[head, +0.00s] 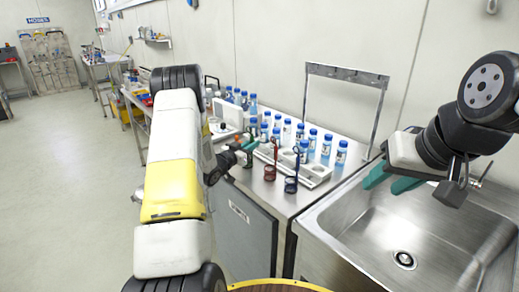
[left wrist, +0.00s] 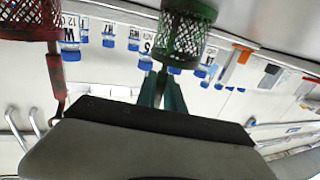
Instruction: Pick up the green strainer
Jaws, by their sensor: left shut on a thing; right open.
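The green strainer (left wrist: 186,35) is a dark green mesh basket at the top of the left wrist view, which is upside down. My left gripper (left wrist: 160,84) is shut on it, with its teal fingers at the strainer's handle. In the head view my left gripper (head: 247,146) is at the counter's left part, and the strainer there is small and partly hidden by the gripper. My right gripper (head: 388,181) is open and empty above the sink. I cannot tell whether the strainer touches the counter.
A red strainer (head: 270,173) and a dark blue strainer (head: 291,185) stand just right of the left gripper. Behind them are a white rack (head: 314,174) and several blue-capped bottles (head: 341,153). A steel sink (head: 345,230) lies to the right. The floor at left is clear.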

